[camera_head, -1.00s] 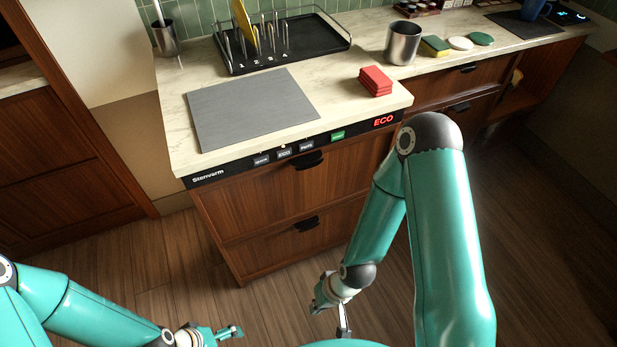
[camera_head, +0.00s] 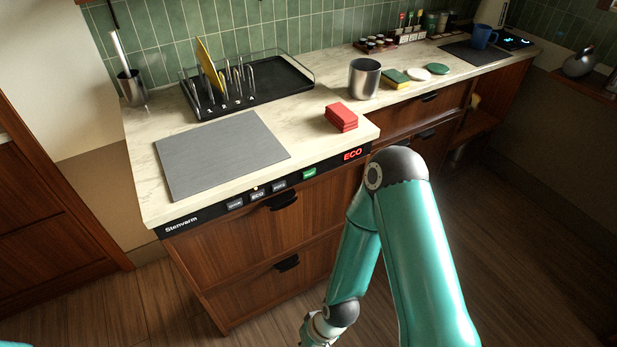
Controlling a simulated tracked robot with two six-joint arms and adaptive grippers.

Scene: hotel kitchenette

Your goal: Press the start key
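The start key is most likely the green key (camera_head: 309,173) on the black control strip (camera_head: 215,209) along the counter's front edge; its label is too small to read surely. Left of it on the strip are three grey keys, the middle one marked ECO (camera_head: 257,195), with a small light dot above it. A red ECO display (camera_head: 352,155) glows at the strip's right end. My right arm rises in front of the cabinet, clear of the keys; its wrist shows at the bottom edge and its fingertips are out of frame. My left gripper is out of view.
The counter holds a grey mat (camera_head: 222,155), a black dish rack (camera_head: 270,85) with a yellow plate (camera_head: 209,68), red blocks (camera_head: 341,117) and a metal cup (camera_head: 364,79). Drawer handles (camera_head: 284,201) stick out below the strip. The floor at front left is clear.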

